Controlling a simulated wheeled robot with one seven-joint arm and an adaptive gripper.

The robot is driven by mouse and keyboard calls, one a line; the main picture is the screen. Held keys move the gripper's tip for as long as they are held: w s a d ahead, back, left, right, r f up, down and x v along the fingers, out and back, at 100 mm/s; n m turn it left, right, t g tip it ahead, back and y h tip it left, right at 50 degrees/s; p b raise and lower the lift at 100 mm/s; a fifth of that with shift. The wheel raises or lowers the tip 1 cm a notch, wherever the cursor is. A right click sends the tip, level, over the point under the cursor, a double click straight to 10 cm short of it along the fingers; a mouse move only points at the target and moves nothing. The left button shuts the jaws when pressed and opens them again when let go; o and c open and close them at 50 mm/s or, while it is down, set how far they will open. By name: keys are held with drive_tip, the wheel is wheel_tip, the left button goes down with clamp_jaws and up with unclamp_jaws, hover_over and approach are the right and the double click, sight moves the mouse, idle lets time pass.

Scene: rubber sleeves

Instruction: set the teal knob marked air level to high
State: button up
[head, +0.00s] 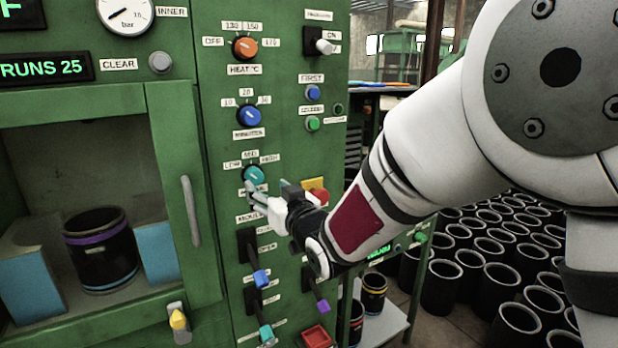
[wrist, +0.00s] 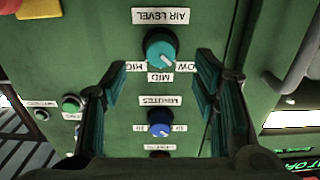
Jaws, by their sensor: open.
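The teal knob (head: 254,175) sits on the green panel, with LOW, MID and HIGH labels above it. In the wrist view, which is upside down, the teal knob (wrist: 160,48) shows its pale pointer slanting toward the lower right, toward the LOW side of MID. HIGH is at the left there, and the AIR LEVEL label (wrist: 160,16) is above. My gripper (head: 255,192) is in front of the panel, just below the knob in the head view. Its two fingers (wrist: 160,78) are spread open and empty. I cannot tell whether a fingertip touches the knob.
The blue minutes knob (head: 249,116) and orange heat knob (head: 245,47) are above. A red button (head: 318,196) on yellow is right of the gripper. Levers, including a blue-tipped one (head: 260,278), stick out below. The door handle (head: 191,211) stands out at left.

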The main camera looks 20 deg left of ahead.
sight(257, 179)
drive_tip(key=x, duration=0.7)
drive_tip(key=shift+a, duration=0.1)
drive_tip(key=c, duration=1.2)
